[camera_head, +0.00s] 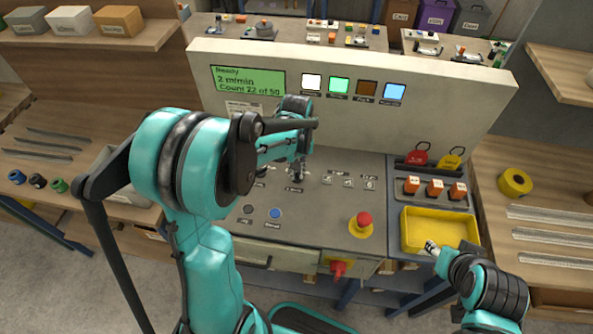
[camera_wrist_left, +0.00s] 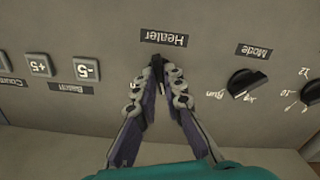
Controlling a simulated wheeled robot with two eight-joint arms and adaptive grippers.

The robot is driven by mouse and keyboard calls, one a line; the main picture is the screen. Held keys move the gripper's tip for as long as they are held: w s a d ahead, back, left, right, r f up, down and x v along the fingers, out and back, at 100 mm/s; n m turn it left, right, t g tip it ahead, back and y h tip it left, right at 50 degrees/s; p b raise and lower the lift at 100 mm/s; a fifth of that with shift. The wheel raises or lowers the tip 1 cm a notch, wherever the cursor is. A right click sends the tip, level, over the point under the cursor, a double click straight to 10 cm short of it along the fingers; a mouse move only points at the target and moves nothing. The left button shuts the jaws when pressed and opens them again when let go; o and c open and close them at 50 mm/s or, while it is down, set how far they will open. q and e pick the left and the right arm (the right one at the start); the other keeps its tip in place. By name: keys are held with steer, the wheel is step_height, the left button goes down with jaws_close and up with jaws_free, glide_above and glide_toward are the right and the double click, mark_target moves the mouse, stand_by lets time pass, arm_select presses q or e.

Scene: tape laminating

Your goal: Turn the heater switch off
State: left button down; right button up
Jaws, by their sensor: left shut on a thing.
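The heater switch (camera_wrist_left: 157,62) is a small dark lever on the grey panel, beside the "Heater" label (camera_wrist_left: 164,38), which reads upside down in the left wrist view. My left gripper (camera_wrist_left: 160,88) has its fingertips closed together around the switch. The fingers hide most of it, so its on or off position cannot be read. In the head view my left gripper (camera_head: 297,174) reaches down to the middle of the panel, with my arm covering part of the machine. My right gripper (camera_head: 432,248) is at the front edge of the yellow tray, and its jaws are too small to judge.
The mode knob (camera_wrist_left: 247,83) is right of the fingers in the wrist view; the -5 button (camera_wrist_left: 87,70) is left. A red emergency button (camera_head: 364,220), yellow tray (camera_head: 408,232) and green display (camera_head: 247,80) show in the head view.

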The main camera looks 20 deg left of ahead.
mark_target(297, 174)
arm_select(q)
steer(key=n, duration=0.4)
steer(key=shift+n, duration=0.4)
stand_by(0.4)
steer(key=c, duration=1.6)
jaws_free()
step_height(297, 174, up, 12)
